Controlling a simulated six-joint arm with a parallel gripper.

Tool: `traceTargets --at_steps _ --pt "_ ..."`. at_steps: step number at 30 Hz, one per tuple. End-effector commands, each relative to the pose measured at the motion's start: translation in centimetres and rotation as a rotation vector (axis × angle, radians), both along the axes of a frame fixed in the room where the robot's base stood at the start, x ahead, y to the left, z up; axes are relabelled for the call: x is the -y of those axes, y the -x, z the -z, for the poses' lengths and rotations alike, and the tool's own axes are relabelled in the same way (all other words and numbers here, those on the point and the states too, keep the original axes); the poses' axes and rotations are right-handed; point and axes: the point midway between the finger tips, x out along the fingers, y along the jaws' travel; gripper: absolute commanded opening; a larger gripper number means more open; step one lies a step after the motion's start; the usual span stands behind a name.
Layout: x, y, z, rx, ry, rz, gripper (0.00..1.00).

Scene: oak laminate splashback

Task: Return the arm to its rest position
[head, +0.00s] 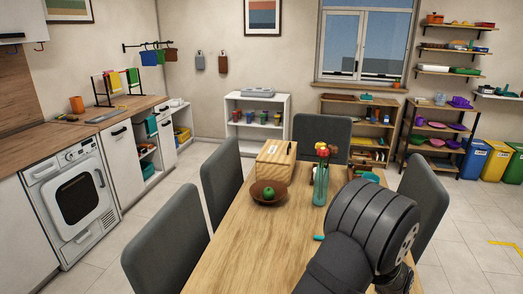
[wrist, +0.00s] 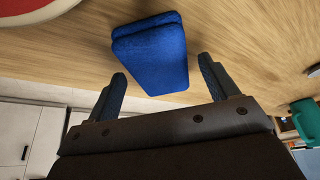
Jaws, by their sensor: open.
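My gripper (wrist: 162,67) shows in the wrist view with its two dark fingers spread wide apart. A blue, soft-looking block (wrist: 150,55) lies on the wood surface, seen between and beyond the fingertips. A gap shows on each side of it, and neither finger appears to touch it. In the head view my dark arm reaches over the right front of the wooden table (head: 225,250). The fingers are hidden or out of frame there.
On the table stand a wooden box (head: 275,160), a brown bowl (head: 268,194) with a green fruit, and a glass vase (head: 320,185) of flowers. A small teal item (head: 318,238) lies near my arm. Grey chairs (head: 165,243) surround the table. The table's left front is clear.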

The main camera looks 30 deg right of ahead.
Motion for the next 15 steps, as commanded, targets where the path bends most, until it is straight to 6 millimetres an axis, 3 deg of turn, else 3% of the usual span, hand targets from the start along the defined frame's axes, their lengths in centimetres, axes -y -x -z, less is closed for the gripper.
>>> traceTargets --at_steps 1,3,8,15 --pt "0.1 0.0 1.0 0.0 -0.003 0.0 0.79" --pt "0.3 0.0 -1.2 0.0 0.007 0.0 0.79" --pt "0.1 0.3 -4.2 0.0 0.003 0.003 0.79" --pt "-1.6 4.4 -6.5 0.0 0.002 0.005 0.79"
